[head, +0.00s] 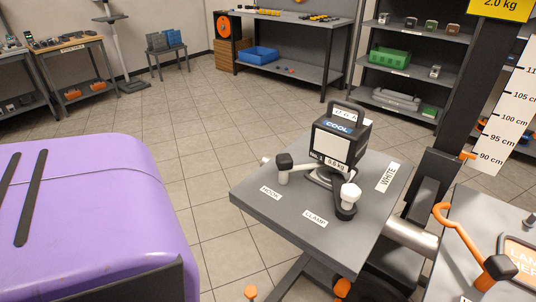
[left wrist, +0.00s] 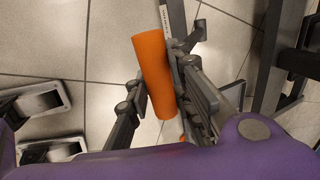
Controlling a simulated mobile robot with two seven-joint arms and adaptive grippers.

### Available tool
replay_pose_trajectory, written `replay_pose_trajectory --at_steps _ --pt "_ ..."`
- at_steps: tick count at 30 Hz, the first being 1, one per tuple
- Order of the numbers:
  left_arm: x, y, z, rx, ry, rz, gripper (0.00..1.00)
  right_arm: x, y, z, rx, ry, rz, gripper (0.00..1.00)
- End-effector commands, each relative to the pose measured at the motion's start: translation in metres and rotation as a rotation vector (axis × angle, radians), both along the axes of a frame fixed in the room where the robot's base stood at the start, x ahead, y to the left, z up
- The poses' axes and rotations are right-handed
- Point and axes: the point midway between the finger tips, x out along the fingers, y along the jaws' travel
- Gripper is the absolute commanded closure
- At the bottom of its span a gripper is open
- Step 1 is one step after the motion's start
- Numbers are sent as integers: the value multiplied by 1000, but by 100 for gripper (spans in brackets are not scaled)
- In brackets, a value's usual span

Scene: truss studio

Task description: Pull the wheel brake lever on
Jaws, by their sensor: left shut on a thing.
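In the left wrist view an orange cylindrical grip (left wrist: 153,62), which looks like the brake lever's handle, stands between the two dark fingers of my left gripper (left wrist: 158,95). The gripper is shut on it, with one finger on each side. The grip's upper end sticks out past the fingers. Where its lower end joins the stand is mostly hidden by the fingers and the purple housing. In the head view my left gripper does not show. An orange knob (head: 342,287) shows low under the table's front edge; I cannot tell if it is the same lever. My right gripper is in neither view.
A grey cart top (head: 265,208) carries a black lamp (head: 340,143) labelled COOL. A second table with an orange bent handle (head: 458,235) stands at the right. A metal tube (head: 412,238) lies between them. Shelves line the back. The tiled floor (head: 200,120) is clear in the middle.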

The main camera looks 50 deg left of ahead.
Motion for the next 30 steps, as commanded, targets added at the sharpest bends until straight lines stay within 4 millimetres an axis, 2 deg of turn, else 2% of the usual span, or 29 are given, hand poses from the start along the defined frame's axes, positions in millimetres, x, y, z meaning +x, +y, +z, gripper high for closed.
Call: replay_pose_trajectory --at_steps 1,3,4,8,23,30 --pt "-8 -10 -3 -15 10 -4 100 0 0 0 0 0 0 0" --pt "-8 -10 -3 -16 11 -3 100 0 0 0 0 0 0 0" --pt "-9 -10 -3 -16 11 -3 76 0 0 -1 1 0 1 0" --pt "-8 -10 -3 -16 9 -4 60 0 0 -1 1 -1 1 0" --pt "0 -11 3 -19 -4 -6 60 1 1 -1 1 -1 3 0" --pt "-12 -12 29 -18 -1 -5 60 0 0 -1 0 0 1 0"
